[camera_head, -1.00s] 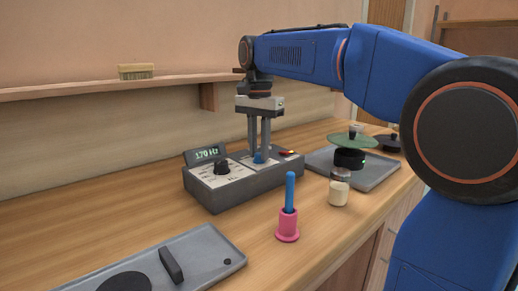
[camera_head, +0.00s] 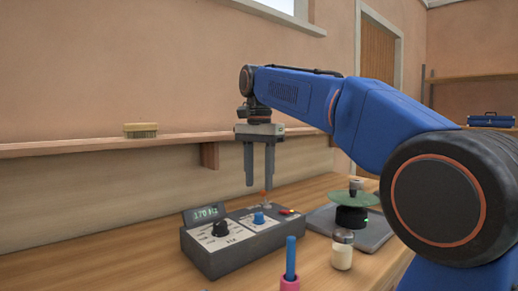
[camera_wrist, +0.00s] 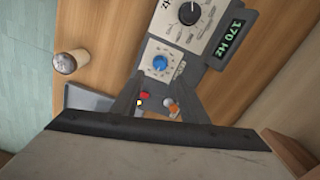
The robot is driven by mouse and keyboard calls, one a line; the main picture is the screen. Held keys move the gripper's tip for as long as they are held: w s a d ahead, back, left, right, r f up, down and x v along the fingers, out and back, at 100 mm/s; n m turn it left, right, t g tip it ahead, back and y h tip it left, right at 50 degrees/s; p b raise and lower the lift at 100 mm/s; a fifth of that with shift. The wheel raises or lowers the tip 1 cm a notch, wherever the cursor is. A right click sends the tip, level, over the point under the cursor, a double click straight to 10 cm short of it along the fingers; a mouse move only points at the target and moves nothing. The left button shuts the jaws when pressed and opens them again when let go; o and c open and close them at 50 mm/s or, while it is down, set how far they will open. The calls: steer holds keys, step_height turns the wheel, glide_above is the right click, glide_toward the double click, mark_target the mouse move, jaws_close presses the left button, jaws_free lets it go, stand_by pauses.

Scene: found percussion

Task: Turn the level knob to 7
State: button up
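A grey control box (camera_head: 235,255) stands on the wooden bench. A small blue knob (camera_head: 259,218) sits on its right panel, inside a ring of dial marks; I take it for the level knob. It also shows in the wrist view (camera_wrist: 160,63), where its pointer and numbers are too small to read. My gripper (camera_head: 259,186) is above the blue knob, clear of it, with its two fingers apart and nothing between them. The wrist view also shows both fingers (camera_wrist: 158,85) spread.
The box also carries a larger black knob (camera_head: 220,228) and a display (camera_head: 205,214) reading 170 Hz. A red part (camera_head: 286,212) and an orange-tipped switch (camera_wrist: 172,106) are close by. A jar (camera_head: 342,250), green disc (camera_head: 356,199) and pink holder (camera_head: 290,284) stand to the right.

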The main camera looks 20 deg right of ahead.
step_height(320, 180, up, 8)
steer(key=shift+r, duration=0.25)
stand_by(0.5)
